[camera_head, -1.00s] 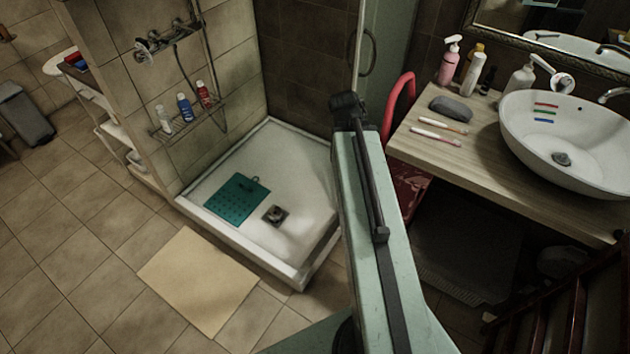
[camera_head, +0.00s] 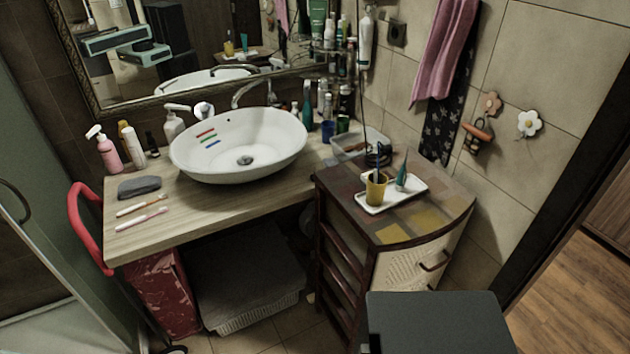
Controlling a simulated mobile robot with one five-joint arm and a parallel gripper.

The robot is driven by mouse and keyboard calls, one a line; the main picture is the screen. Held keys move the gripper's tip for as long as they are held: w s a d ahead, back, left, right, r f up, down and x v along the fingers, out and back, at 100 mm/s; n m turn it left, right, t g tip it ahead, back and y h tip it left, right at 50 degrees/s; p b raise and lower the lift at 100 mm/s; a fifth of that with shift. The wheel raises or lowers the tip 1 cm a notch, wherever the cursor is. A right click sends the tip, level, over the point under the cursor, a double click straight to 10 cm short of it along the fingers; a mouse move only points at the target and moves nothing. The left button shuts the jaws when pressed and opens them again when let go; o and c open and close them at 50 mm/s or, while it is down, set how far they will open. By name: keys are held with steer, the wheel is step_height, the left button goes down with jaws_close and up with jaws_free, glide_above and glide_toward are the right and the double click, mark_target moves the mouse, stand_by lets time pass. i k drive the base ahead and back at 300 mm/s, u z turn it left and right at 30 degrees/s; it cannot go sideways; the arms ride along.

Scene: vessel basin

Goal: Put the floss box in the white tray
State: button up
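The white tray (camera_head: 392,195) lies on top of the tiled cabinet to the right of the basin. A yellow cup (camera_head: 376,190) with a dark brush in it and a small teal tube (camera_head: 401,177) stand on the tray. I cannot pick out a floss box for certain. A dark grey rounded case (camera_head: 139,187) lies at the left end of the wooden counter, but I cannot tell what it is. My gripper is not directly in view; the mirror shows pale teal parts of my body.
The white basin (camera_head: 238,147) sits on the wooden counter (camera_head: 200,206). Two toothbrushes (camera_head: 142,212) and several bottles are at its left. A clear container (camera_head: 358,145) and more bottles stand at the right back. A red folded chair (camera_head: 85,228) leans at the left edge.

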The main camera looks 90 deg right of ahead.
mark_target(411, 186)
steer(key=z, duration=0.45)
steer(key=k, duration=1.25)
steer(key=z, duration=0.2)
steer(key=i, duration=0.85)
steer(key=z, duration=0.25)
